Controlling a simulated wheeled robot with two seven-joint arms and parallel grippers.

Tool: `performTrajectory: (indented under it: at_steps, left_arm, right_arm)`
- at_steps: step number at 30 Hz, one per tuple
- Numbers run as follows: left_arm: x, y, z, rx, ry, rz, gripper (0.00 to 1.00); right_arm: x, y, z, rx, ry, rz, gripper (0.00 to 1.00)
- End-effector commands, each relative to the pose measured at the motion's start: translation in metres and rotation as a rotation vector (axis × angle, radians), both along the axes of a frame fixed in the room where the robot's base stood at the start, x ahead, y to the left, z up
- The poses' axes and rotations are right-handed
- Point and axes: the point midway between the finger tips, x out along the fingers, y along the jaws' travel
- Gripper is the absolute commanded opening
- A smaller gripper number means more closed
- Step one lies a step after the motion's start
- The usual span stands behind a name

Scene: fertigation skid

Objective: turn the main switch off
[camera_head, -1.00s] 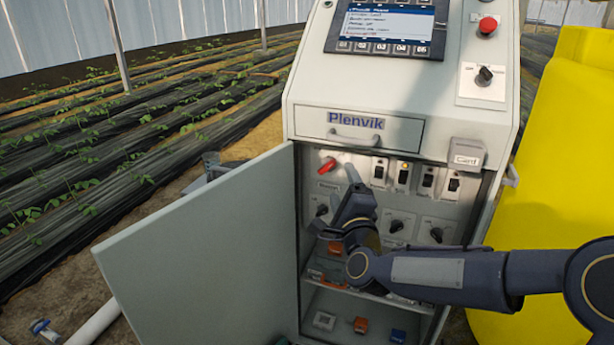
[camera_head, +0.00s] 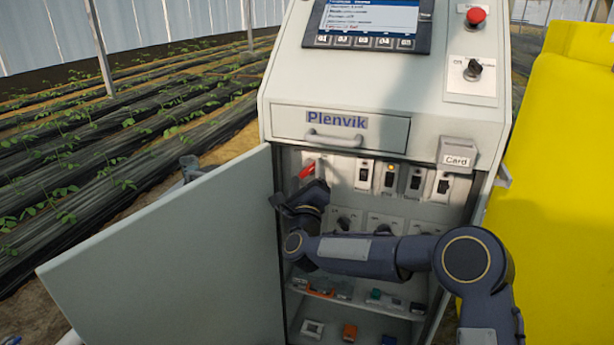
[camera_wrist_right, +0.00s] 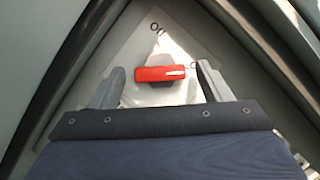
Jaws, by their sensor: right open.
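The main switch has a red handle (camera_head: 307,171) at the upper left inside the open cabinet. In the head view the handle lies slanted, its right end higher. It also shows in the right wrist view (camera_wrist_right: 160,74), lying level across the picture. My right gripper (camera_head: 299,194) is just below the handle in the head view, partly hiding the panel around it. In the right wrist view the open fingers of the gripper (camera_wrist_right: 160,69) stand on either side of the handle, with gaps to both its ends. My left gripper is not in view.
The open cabinet door (camera_head: 170,255) stands close to the left of my right gripper. A row of black rocker switches (camera_head: 389,178) and dark knobs are to the right. A shelf with small parts (camera_head: 345,291) is below. A yellow tank (camera_head: 550,200) stands right.

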Motion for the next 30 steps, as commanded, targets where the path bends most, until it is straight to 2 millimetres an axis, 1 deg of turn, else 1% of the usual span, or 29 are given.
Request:
performTrajectory:
  at_steps: [7,8,15,18,25,30]
  left_arm:
    - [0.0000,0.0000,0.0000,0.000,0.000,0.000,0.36]
    - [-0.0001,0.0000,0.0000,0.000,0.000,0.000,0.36]
    - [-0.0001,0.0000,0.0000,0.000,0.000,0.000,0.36]
    - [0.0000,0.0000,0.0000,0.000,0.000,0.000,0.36]
    - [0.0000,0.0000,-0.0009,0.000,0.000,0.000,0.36]
    - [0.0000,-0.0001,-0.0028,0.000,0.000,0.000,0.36]
  right_arm:
    - [0.0011,0.0002,-0.0001,-0.001,0.001,0.000,0.71]
    - [0.0011,0.0002,-0.0001,-0.001,0.001,0.000,0.69]
    - [0.0009,0.0001,0.0000,-0.001,0.001,0.000,0.37]
    - [0.0009,0.0001,-0.0001,-0.001,0.001,0.000,0.27]
    - [0.0008,-0.0003,0.0002,-0.022,0.007,-0.001,0.27]
    - [0.0006,-0.0006,0.0004,-0.087,0.027,0.000,0.27]
